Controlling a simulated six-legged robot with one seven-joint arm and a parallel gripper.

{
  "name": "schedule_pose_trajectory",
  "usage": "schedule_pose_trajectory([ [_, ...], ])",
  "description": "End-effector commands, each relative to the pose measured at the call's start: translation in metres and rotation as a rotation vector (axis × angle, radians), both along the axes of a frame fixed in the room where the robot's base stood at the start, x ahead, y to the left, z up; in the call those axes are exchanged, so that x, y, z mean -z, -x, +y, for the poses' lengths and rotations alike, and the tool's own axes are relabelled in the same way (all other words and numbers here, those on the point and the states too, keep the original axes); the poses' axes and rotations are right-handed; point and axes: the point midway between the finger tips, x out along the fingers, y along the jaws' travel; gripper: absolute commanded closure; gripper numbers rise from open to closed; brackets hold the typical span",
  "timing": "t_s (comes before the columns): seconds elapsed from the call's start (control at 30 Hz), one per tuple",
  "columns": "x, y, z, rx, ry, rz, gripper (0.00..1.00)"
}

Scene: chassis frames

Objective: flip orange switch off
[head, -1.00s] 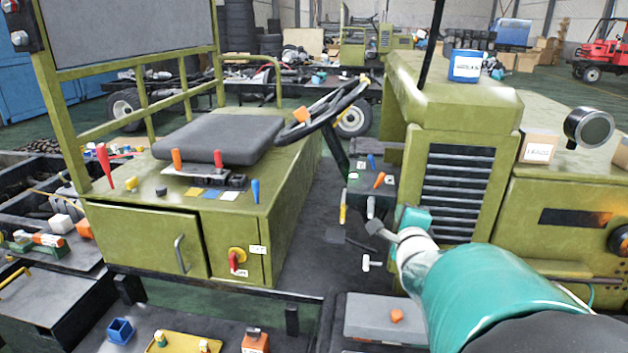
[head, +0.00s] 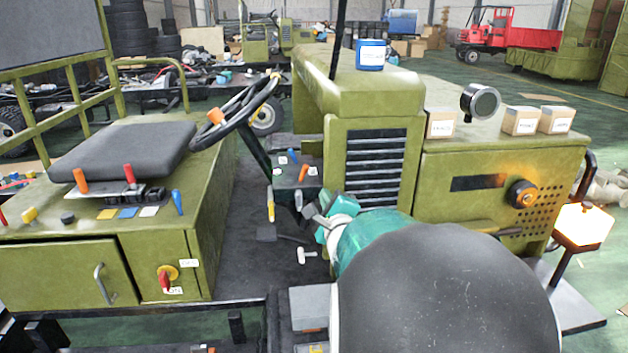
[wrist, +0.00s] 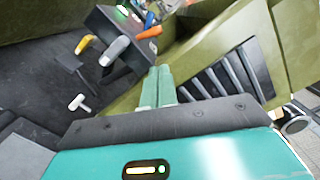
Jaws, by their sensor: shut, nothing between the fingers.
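A small orange switch lever (head: 303,172) stands on the dark control box (head: 284,183) between the seat base and the grille. It also shows tilted in the wrist view (wrist: 149,32), ahead of the fingers. My gripper (head: 320,218) is low and to the right of the box in the head view, its fingertips largely hidden by my arm. In the wrist view my gripper (wrist: 158,72) has its two green fingers together, empty and apart from the orange lever. Another orange lever (head: 80,181) stands on the seat console.
A blue lever (head: 292,156), a yellow-tipped lever (head: 270,204) and a grey lever (wrist: 117,48) are close to the orange one. The steering wheel (head: 238,112) is behind left. The louvred grille (head: 374,168) is close on the right. A white T-handle (head: 306,255) rises below.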

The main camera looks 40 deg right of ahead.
Motion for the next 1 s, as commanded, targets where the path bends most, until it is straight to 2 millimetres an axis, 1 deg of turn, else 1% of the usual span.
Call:
schedule_pose_trajectory([
  [0.17, 0.0, -0.012, -0.005, -0.002, 0.001, 0.001, 1.0],
  [0.27, -0.001, -0.025, -0.012, -0.002, -0.001, 0.0, 1.0],
  [0.5, -0.003, -0.065, -0.033, -0.003, 0.0, -0.001, 1.0],
  [0.6, -0.003, -0.078, -0.039, -0.004, 0.0, 0.0, 1.0],
  [0.77, -0.004, -0.088, -0.045, -0.003, 0.0, 0.0, 1.0],
  [1.0, -0.004, -0.09, -0.046, -0.002, 0.001, 0.001, 1.0],
])
